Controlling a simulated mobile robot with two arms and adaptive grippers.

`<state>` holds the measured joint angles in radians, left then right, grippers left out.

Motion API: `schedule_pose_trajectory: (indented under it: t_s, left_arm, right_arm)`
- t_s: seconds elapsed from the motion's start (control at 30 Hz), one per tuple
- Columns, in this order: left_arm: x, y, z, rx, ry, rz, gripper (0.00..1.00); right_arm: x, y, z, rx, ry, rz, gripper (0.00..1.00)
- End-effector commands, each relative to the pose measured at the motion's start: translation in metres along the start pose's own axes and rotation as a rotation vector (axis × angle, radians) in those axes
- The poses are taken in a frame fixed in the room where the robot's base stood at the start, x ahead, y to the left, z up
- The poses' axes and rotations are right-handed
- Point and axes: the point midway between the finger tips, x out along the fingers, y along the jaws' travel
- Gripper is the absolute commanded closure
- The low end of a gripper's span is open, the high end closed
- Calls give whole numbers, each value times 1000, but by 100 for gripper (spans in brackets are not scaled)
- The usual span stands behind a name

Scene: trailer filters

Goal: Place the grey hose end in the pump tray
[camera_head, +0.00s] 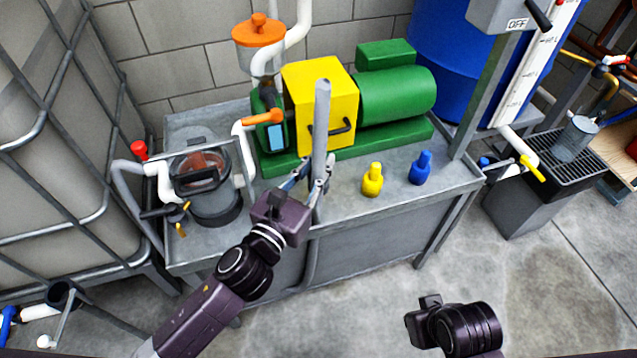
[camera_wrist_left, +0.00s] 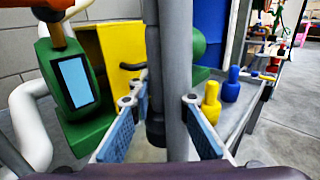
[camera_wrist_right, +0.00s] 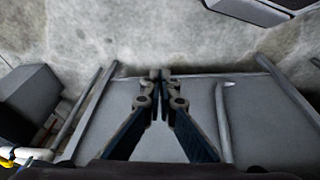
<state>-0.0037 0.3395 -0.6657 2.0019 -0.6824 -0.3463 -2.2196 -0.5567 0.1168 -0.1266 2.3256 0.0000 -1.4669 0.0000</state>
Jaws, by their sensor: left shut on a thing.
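The grey hose end (camera_head: 322,120) stands upright in my left gripper (camera_head: 319,186), in front of the yellow box of the pump. It also shows close up in the left wrist view (camera_wrist_left: 174,70), between the blue finger pads. The grey hose hangs down in front of the tray's front edge. The pump tray (camera_head: 335,208) is the grey metal top under the green and yellow pump. The hose end appears above its front edge; I cannot tell whether it touches. My right arm's wrist is low at the right in the head view. My right gripper (camera_wrist_right: 160,75) is shut and empty.
A yellow bottle (camera_head: 372,181) and a blue bottle (camera_head: 420,168) stand on the tray right of the hose. A clear-lidded strainer (camera_head: 207,185) with white pipes stands at the left. A caged tank (camera_head: 50,130) is further left. Some front tray surface is bare.

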Motion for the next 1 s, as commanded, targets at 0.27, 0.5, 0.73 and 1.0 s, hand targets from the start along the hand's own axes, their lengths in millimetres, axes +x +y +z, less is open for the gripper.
schedule_pose_trajectory:
  t_s: [0.27,0.5,0.73,1.0]
  left_arm:
    - [0,0,-14,1,-3,0,100]
    - [0,0,-42,-4,1,1,100]
    - [0,0,-54,0,-2,0,100]
    - [0,0,-55,1,-2,-1,100]
  right_arm:
    - [-20,1,0,1,11,2,100]
    - [-24,1,4,2,17,3,100]
    - [-20,1,5,2,17,3,100]
    - [-19,1,2,1,30,3,100]
